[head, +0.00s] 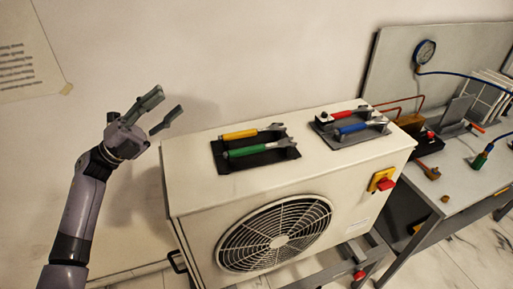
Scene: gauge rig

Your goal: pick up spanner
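Several spanners lie on top of a white box-shaped unit (190,178) in the head view. A yellow-handled spanner (238,134) and a green-handled spanner (248,151) rest side by side on a dark holder (222,165) on the left part of the top. A red-handled spanner (347,114) and a blue-handled spanner (353,128) rest on a second grey holder (345,142) to the right. My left gripper (173,106) is open and empty, above and left of the unit, apart from all the spanners. My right gripper is not in view.
At right, a grey bench (450,180) holds a pressure gauge (425,51), hoses and fittings. The unit's top between the holders is clear.

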